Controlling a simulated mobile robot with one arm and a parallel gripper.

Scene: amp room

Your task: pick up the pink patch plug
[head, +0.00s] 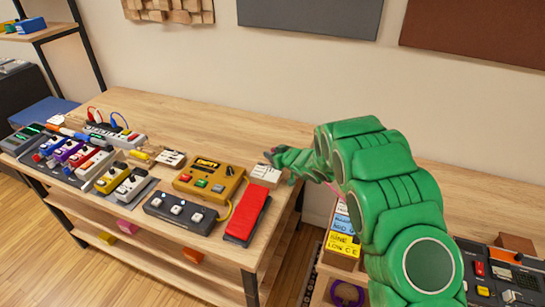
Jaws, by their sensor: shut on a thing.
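My green arm reaches in from the right, and my gripper (271,156) is over the right end of the wooden table. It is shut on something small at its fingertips. A tiny pinkish bit shows there, which fits the pink patch plug (273,149), but my fingers hide most of it. A small white labelled box (265,173) is just below the fingertips in the picture. I cannot tell whether the held thing touches the table or the box.
A yellow pedal (208,182), a dark three-switch pedal (180,212) and a red treadle pedal (247,217) stand near my gripper. Several coloured pedals crowd the table's left end. The table's back strip (200,120) is clear. Labelled boxes (341,240) stand right of the table.

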